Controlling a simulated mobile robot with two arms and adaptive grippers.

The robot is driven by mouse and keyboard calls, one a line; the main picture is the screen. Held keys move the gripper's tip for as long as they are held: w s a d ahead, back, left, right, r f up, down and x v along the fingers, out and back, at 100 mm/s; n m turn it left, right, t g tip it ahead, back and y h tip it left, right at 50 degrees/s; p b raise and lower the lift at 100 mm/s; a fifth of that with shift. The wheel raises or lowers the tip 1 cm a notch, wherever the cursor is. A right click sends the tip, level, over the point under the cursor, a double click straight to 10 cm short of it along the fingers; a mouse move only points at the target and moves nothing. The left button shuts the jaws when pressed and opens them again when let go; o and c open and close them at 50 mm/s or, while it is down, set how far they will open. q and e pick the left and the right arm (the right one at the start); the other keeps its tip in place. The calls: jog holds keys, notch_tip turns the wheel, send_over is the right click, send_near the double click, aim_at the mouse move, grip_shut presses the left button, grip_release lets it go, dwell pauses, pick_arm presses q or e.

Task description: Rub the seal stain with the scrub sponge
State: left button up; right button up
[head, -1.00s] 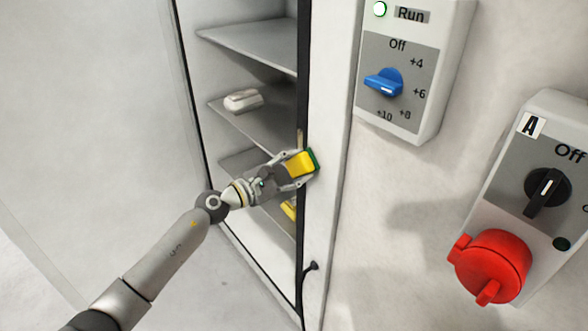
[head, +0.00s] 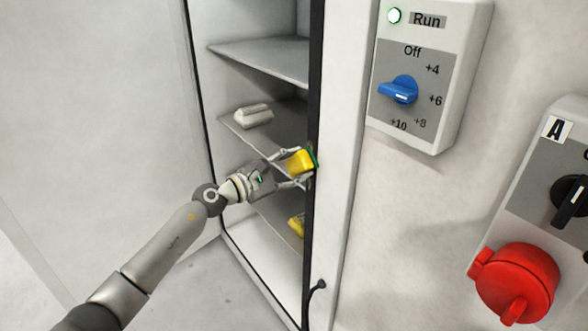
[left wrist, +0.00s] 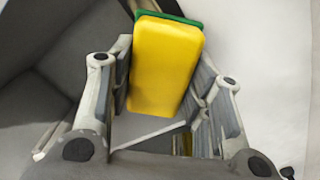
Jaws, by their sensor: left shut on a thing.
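My left gripper (head: 298,168) is shut on a yellow scrub sponge (head: 299,162) with a green scrub face. In the left wrist view the sponge (left wrist: 165,65) sits between the two fingers, green side at the far edge. In the head view the green face is at the dark seal (head: 315,80) along the cabinet opening; I cannot tell whether it touches. I cannot make out the stain clearly; the sponge and fingers cover part of the seal. My right gripper is not in view.
The open cabinet has grey shelves (head: 262,58). A pale object (head: 253,116) lies on the middle shelf and another yellow object (head: 297,225) lower down. Right of the white frame (head: 343,120) are a box with a blue knob (head: 401,90) and a red switch (head: 517,284).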

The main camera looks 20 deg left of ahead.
aim_at(303, 165)
pick_arm(q)
jog(key=shift+s+d+r+p, duration=0.2)
jog(key=shift+s+d+p, duration=0.8)
jog(key=shift+d+p, duration=0.25)
jog(key=shift+s+d+f, duration=0.15)
jog(key=shift+s+d, duration=0.2)
jog(key=shift+d, duration=0.1)
jog(key=shift+r+p, duration=1.15)
jog(key=shift+r, duration=0.05)
jog(key=shift+w+a+f+b, duration=0.3)
jog(key=shift+a+b, duration=0.1)
jog(key=shift+b, duration=0.4)
jog(key=shift+w+a+b, duration=0.65)
jog(key=shift+a+b, duration=0.2)
jog(key=shift+b, duration=0.3)
jog(key=shift+w+a+r+b, duration=0.15)
jog(key=shift+w+a+b, duration=0.15)
jog(key=shift+a+b, duration=0.1)
